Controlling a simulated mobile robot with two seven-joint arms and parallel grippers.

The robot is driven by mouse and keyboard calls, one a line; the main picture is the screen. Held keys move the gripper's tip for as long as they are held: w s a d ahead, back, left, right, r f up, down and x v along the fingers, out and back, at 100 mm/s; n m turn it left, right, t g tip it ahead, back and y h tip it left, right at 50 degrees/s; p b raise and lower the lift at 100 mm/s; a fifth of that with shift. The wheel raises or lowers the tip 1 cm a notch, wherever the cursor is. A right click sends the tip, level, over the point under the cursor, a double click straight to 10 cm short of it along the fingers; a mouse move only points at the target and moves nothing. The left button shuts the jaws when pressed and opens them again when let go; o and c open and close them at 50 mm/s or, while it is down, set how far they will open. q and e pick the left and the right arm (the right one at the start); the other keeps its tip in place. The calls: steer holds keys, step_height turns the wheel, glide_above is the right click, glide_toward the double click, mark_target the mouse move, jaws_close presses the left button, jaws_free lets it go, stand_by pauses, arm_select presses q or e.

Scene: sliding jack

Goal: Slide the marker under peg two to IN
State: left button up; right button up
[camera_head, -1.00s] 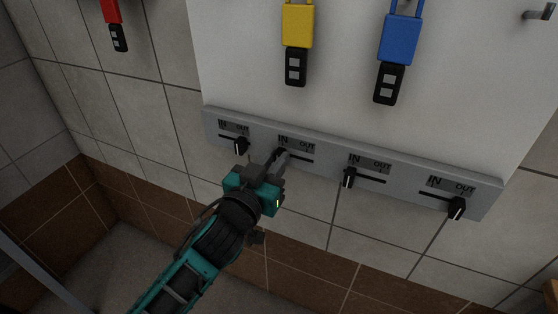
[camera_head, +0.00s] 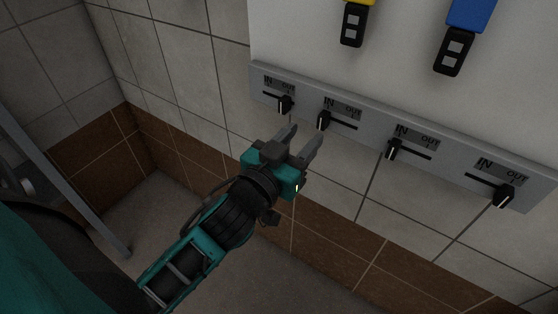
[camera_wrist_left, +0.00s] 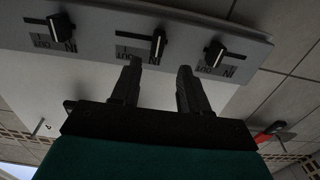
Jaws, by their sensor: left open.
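The grey strip (camera_head: 365,132) on the wall carries several black slider markers, each under a label with IN on the left and OUT on the right. The marker under peg two (camera_head: 323,120) is at the IN end of its slot. In the left wrist view, which is upside down, this marker (camera_wrist_left: 158,45) is at the IN side. My left gripper (camera_head: 306,132) is open and empty, just below the strip and apart from the marker. In the left wrist view its fingers (camera_wrist_left: 159,70) point towards that marker. My right gripper is not in view.
The first marker (camera_head: 285,104) is at OUT, the third (camera_head: 391,150) at IN, the fourth (camera_head: 503,195) at OUT. Yellow (camera_head: 353,25) and blue (camera_head: 455,48) tagged items hang above the strip. The tiled wall below the strip is clear.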

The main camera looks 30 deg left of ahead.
arm_select(q)
steer(key=s, duration=0.7)
steer(key=shift+a+b, duration=0.15)
steer(key=shift+b, duration=0.25)
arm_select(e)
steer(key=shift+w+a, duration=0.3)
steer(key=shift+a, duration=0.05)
arm_select(q)
steer(key=shift+s, duration=0.1)
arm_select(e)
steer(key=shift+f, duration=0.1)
arm_select(q)
steer(key=s+f+g+p, duration=0.1)
steer(key=f+g, duration=0.1)
steer(key=f, duration=0.5)
steer(key=s+d+f+m+g+h+p, duration=0.1)
steer(key=f+g, duration=0.1)
steer(key=f, duration=0.5)
steer(key=s+d+f+m+g, duration=0.1)
steer(key=f+g, duration=0.2)
steer(key=f, duration=0.4)
steer(key=shift+s+f+p, duration=0.25)
steer(key=shift+f+p, duration=0.15)
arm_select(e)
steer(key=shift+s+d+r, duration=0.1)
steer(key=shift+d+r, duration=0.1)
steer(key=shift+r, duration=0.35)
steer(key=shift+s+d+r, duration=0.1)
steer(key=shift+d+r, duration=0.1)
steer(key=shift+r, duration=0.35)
